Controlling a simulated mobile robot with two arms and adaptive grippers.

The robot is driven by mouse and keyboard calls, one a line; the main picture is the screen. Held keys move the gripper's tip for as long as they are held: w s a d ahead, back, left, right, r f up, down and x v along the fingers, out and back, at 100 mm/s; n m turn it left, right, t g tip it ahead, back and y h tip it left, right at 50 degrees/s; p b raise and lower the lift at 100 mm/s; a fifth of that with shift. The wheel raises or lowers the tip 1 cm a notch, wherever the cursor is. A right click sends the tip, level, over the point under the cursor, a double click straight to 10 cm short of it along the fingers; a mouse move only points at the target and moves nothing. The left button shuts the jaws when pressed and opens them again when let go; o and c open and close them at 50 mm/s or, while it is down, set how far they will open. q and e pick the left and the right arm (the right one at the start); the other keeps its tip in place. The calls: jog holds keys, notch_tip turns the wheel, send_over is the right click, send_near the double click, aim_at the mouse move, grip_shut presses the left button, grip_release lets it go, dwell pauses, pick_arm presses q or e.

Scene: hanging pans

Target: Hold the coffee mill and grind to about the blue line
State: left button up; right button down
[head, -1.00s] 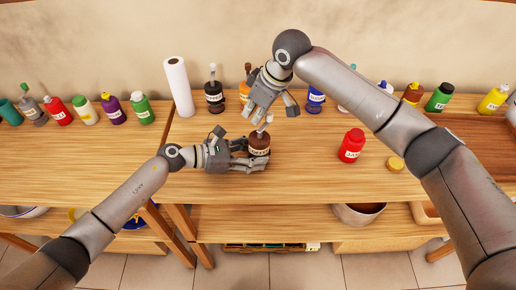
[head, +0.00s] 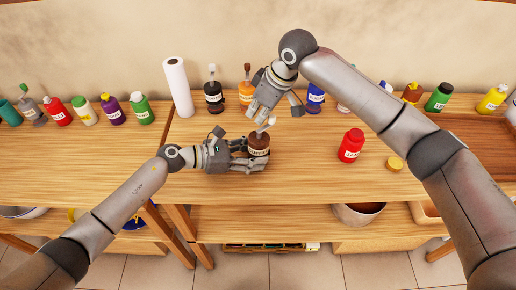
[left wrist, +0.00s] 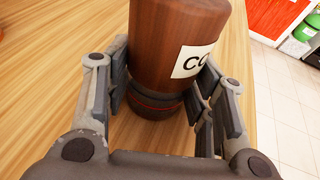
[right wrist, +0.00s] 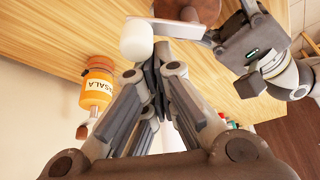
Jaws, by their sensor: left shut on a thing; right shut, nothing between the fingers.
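The brown coffee mill (head: 259,144) stands upright near the front edge of the table. My left gripper (head: 246,156) is shut around its lower body. In the left wrist view the mill (left wrist: 172,50) shows a white label, partly hidden by a finger, and a dark lower part. My right gripper (head: 266,118) is above the mill, shut and empty. In the right wrist view its fingertips (right wrist: 153,68) are right by the white knob (right wrist: 137,40) of the crank; I cannot tell if they touch. I see no blue line.
A red jar (head: 351,146) and a yellow lid (head: 395,164) are to the right on the table. A paper roll (head: 178,87), a black-labelled mill (head: 214,95) and an orange masala container (right wrist: 97,88) stand behind.

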aim_at(273, 117)
jog(key=shift+d, duration=0.4)
jog(key=shift+d, duration=0.3)
jog(key=shift+s+d, duration=0.1)
jog(key=shift+d, duration=0.05)
dwell(0.6)
jog(key=shift+s+d, duration=0.1)
jog(key=shift+d, duration=0.2)
jog(key=shift+s+d, duration=0.1)
dwell(0.3)
jog(key=shift+s+d, duration=0.2)
jog(key=shift+d, duration=0.1)
dwell(0.5)
jog(key=shift+s+d, duration=0.3)
dwell(0.4)
